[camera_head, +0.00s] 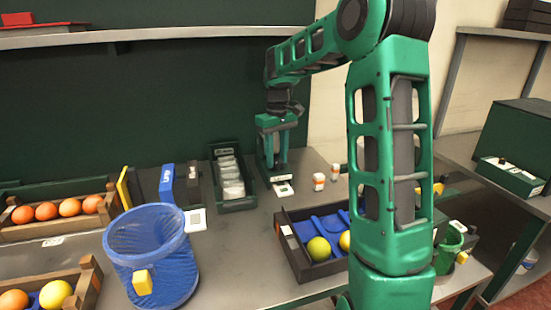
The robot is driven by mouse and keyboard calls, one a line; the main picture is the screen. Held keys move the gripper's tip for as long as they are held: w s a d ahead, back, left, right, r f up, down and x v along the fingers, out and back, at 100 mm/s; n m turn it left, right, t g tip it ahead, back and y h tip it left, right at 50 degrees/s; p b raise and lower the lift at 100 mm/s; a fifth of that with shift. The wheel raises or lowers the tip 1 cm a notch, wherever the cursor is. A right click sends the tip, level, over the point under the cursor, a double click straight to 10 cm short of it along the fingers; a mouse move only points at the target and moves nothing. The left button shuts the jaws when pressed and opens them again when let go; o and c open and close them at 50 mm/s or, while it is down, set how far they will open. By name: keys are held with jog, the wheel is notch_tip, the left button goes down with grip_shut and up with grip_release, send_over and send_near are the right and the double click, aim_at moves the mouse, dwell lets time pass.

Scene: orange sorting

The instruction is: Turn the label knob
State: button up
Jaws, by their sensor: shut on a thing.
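My gripper (275,166) points straight down near the back wall, right of a dark green bin. Its fingers are shut on the label knob, which is too small and too covered by the fingers to make out. Just below the fingertips is a small dark label device (280,178) with a pale top. A white label plate (284,190) lies at its front edge. The knob's turn angle cannot be seen.
A dark green bin (236,205) of clear packets stands close left of my gripper. A blue mesh basket (150,245), orange crates (50,232) and a divided tray (297,262) are nearer. Bare table lies between basket and tray.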

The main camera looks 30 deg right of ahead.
aim_at(278, 160)
jog(key=m, duration=0.5)
jog(key=shift+d+m, duration=0.15)
jog(key=shift+m, duration=2.35)
jog(key=o, duration=1.1)
jog(key=shift+s, duration=0.1)
notch_tip(278, 160, up, 8)
jog(key=shift+f, duration=0.25)
